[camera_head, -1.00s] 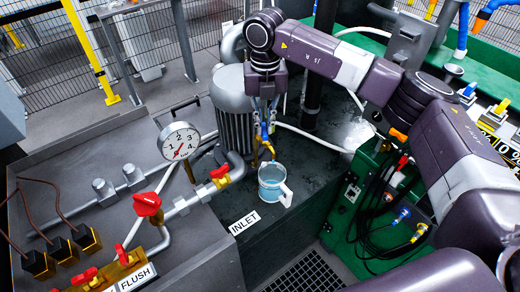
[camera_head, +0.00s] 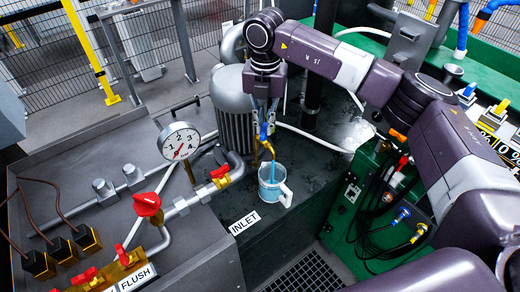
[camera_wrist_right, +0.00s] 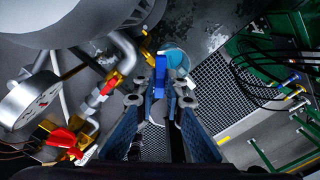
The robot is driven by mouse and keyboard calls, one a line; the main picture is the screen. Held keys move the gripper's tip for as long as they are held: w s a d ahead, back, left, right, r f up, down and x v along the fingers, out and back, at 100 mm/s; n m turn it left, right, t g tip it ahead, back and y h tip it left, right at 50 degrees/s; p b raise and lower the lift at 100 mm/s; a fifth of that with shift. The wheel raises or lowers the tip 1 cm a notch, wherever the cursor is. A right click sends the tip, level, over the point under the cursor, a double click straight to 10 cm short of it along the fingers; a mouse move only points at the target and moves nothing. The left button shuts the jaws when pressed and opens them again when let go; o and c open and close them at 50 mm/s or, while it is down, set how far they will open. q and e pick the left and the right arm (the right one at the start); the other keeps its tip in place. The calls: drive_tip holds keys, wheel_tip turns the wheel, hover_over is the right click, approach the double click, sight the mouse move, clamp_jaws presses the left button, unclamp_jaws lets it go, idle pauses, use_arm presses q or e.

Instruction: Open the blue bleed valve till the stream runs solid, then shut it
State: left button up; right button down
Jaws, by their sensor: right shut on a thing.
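My right gripper (camera_head: 264,124) points down and is shut on the blue bleed valve handle (camera_head: 265,132). The handle also shows between its fingers in the right wrist view (camera_wrist_right: 160,74). The brass spout (camera_head: 268,148) curves down just below the handle. A pale blue stream (camera_head: 273,170) shows under the spout, falling into a light blue jug (camera_head: 266,190) with a white handle. Whether the stream is solid or carries bubbles is too small to tell. The jug's rim shows partly behind the blue handle in the right wrist view (camera_wrist_right: 179,58). My left gripper is out of view.
A round pressure gauge (camera_head: 179,142) and red-handled valves (camera_head: 147,204) stand left of the jug. A grey ribbed motor (camera_head: 234,112) is behind them. A green cabinet with black hoses (camera_head: 376,205) stands right. The dark deck around the jug is mostly clear.

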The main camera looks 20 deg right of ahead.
drive_tip(key=shift+m, duration=0.3)
drive_tip(key=m, duration=0.4)
idle(0.3)
drive_tip(key=m, duration=0.3)
drive_tip(key=shift+m+p, duration=0.3)
drive_tip(key=shift+m, duration=0.1)
drive_tip(key=c, duration=1.8)
unclamp_jaws()
